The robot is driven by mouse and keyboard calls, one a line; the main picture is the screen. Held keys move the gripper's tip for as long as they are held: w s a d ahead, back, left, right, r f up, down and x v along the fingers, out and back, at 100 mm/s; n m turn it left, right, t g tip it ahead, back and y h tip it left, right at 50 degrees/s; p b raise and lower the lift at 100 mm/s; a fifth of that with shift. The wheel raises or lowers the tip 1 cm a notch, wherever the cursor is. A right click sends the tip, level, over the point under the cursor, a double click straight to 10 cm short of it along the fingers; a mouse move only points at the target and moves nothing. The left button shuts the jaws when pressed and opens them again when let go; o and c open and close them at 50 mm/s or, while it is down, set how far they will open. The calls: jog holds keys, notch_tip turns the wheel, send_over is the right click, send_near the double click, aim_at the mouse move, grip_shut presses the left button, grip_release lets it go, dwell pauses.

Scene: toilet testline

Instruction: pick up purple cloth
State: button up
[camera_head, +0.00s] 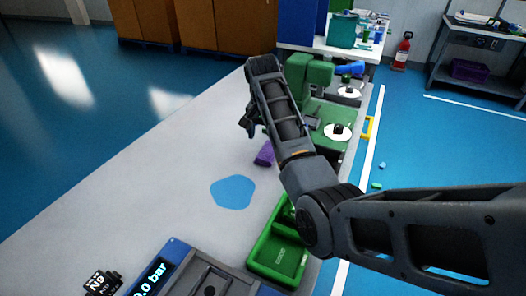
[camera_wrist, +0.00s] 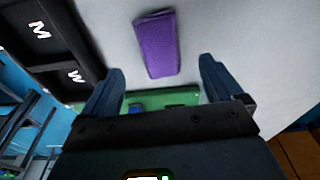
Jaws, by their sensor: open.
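The purple cloth (camera_head: 265,154) is a small folded rectangle lying on the pale bench top (camera_head: 140,200). In the head view my arm partly hides it. The wrist view shows the cloth (camera_wrist: 158,45) whole, flat and slightly tilted, just beyond and between my fingertips. My gripper (camera_head: 249,122) hangs over the bench, up and left of the cloth in the head view. In the wrist view its two dark blue fingers (camera_wrist: 162,68) are spread apart with nothing between them. I see no contact with the cloth.
A blue flat patch (camera_head: 233,192) lies on the bench. A green tray (camera_head: 280,255) and a blue device with a pressure display (camera_head: 160,270) stand at the front. Green fixtures (camera_head: 320,75) with white discs line the right side. The bench's left part is clear.

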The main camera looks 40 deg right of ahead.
aim_at(268, 150)
jog(key=shift+w+d+f+p, duration=0.1)
jog(key=shift+d+f, duration=0.1)
jog(key=shift+f, duration=0.8)
jog(key=shift+w+d+f+p, duration=0.1)
jog(key=shift+d+f, duration=0.1)
jog(key=shift+f, duration=0.85)
jog(key=shift+w+d+f+p, duration=0.1)
jog(key=shift+d+f, duration=0.1)
jog(key=shift+f, duration=0.8)
jog(key=c, duration=1.1)
